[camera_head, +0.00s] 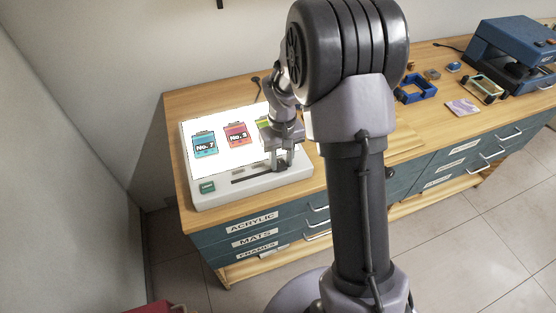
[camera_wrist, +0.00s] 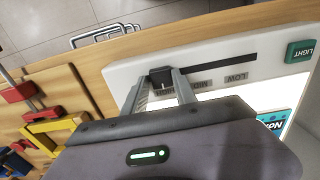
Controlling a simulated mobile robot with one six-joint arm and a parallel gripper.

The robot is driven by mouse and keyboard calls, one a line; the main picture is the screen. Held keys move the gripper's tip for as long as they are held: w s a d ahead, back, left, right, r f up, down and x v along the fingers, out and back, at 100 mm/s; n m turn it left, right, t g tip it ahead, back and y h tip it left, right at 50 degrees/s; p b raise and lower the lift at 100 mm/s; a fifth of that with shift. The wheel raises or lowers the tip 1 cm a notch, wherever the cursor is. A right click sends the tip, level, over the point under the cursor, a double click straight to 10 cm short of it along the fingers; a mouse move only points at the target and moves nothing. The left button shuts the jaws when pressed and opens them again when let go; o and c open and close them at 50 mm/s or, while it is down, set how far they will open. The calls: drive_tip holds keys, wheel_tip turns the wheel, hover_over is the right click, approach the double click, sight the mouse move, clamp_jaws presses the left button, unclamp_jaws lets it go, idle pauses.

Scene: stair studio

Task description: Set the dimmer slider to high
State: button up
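The dimmer slider's black knob (camera_wrist: 160,77) sits in the wrist view at the left end of its dark slot (camera_wrist: 225,67), by the label partly hidden between my fingers, which seems to read HIGH. The MID and LOW (camera_wrist: 236,77) labels lie further right along the slot. My gripper (camera_wrist: 160,80) has one finger on each side of the knob, seemingly touching it. In the head view my gripper (camera_head: 281,165) is down at the right end of the slot (camera_head: 250,177) on the white light box (camera_head: 240,193), hiding the knob.
The lit panel (camera_head: 220,165) carries several coloured numbered swatches. A green LIGHT button (camera_head: 207,187) is at the box's front left. A blue frame (camera_head: 416,88) and a blue press (camera_head: 510,55) stand further right on the wooden bench. Drawer handles (camera_head: 318,222) project at the front.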

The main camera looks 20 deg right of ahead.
sight(282, 164)
drive_tip(key=o, duration=0.3)
drive_tip(key=shift+d, duration=0.25)
drive_tip(key=shift+a, duration=0.15)
wheel_tip(282, 164, up, 18)
drive_tip(key=p, duration=0.6)
drive_tip(key=shift+f, duration=0.25)
drive_tip(key=s+a+r+m+t+y+b, duration=0.1)
drive_tip(key=s+a+m+t+b, duration=0.1)
drive_tip(key=s+a, duration=0.4)
drive_tip(key=s+a+r+m+t+y+b, duration=0.1)
drive_tip(key=s+a+b, duration=0.4)
drive_tip(key=s, duration=1.1)
drive_tip(key=a+r+m+t, duration=0.1)
drive_tip(key=t, duration=0.1)
drive_tip(key=shift+a+t+b, duration=0.15)
drive_tip(key=shift+t+b, duration=0.15)
drive_tip(key=shift+t, duration=0.1)
